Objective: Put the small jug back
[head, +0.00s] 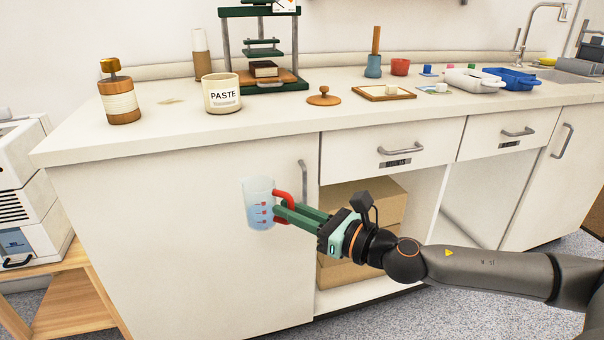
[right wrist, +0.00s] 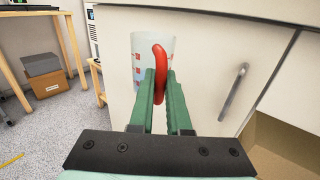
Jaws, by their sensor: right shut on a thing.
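The small jug (head: 259,206) is clear with bluish contents, red markings and a red handle (head: 285,197). My right gripper (head: 280,211) is shut on the red handle and holds the jug upright in the air, in front of the cabinet door and below the counter top. In the right wrist view the jug (right wrist: 141,50) shows beyond the green fingers (right wrist: 159,80), with the red handle between them. My left gripper is not in view.
The counter (head: 290,125) holds a paste pot (head: 222,94), a brown bottle (head: 120,95), a green press (head: 262,80), a wooden lid (head: 323,97) and a blue tray (head: 512,80). Free counter lies along the front edge. Cardboard boxes (head: 365,200) fill an open shelf below.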

